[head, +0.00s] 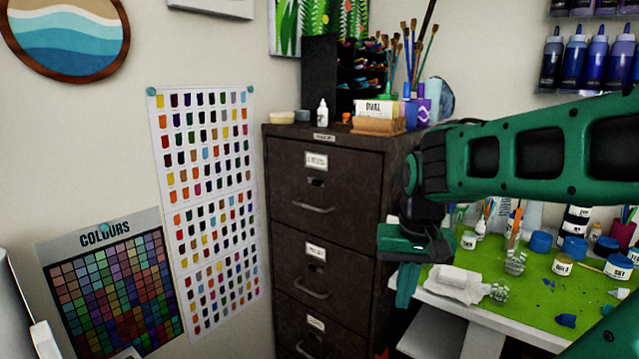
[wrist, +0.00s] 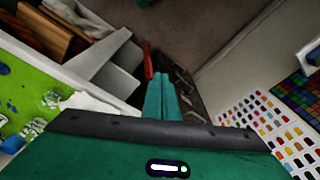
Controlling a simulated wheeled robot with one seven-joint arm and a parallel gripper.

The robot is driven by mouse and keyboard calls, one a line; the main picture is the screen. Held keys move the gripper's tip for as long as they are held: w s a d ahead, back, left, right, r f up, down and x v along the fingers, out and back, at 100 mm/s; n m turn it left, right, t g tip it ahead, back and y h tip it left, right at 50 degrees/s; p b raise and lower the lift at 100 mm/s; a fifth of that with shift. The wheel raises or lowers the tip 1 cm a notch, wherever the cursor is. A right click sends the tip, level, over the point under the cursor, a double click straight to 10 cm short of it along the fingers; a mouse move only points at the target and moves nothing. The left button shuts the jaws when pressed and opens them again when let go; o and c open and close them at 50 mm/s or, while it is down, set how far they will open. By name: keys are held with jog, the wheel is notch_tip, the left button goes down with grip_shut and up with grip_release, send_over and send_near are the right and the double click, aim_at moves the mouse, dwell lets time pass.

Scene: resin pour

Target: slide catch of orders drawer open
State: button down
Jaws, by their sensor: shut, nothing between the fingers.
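A dark brown filing cabinet (head: 355,200) stands against the wall in the middle of the head view. Its top drawer (head: 290,185), middle drawer (head: 290,255) and lower drawer (head: 290,315) look shut. Each front has a white label too small to read surely, so I cannot tell which is the orders drawer. A small dark catch (head: 316,182) sits below the top label, above a bar handle (head: 313,207). Another catch (head: 312,270) shows on the middle drawer. My gripper (head: 404,298) is shut and empty, pointing down right of the drawer fronts. Its fingers also show in the wrist view (wrist: 162,97).
Brushes, pens and a card box (head: 378,112) stand on the cabinet top. A worktable with a green mat (head: 470,270) holds jars and cups at right. Colour charts (head: 205,180) hang on the left wall. The space before the drawer fronts looks clear.

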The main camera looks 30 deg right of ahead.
jog(key=w+d+r+m+t, duration=0.1)
jog(key=w+r+t, duration=0.1)
jog(key=w+r, duration=0.5)
jog(key=w+d+r+m+t+h, duration=0.1)
jog(key=w+r+m+t, duration=0.1)
jog(key=w+r, duration=0.5)
jog(key=w+d+r+m+t, duration=0.1)
jog(key=w+r+m, duration=0.1)
jog(key=w+r, duration=0.5)
jog(key=shift+w+d+t+h, duration=0.2)
jog(key=shift+w, duration=0.95)
jog(key=shift+w+d+t+h, duration=0.2)
jog(key=shift+w, duration=0.9)
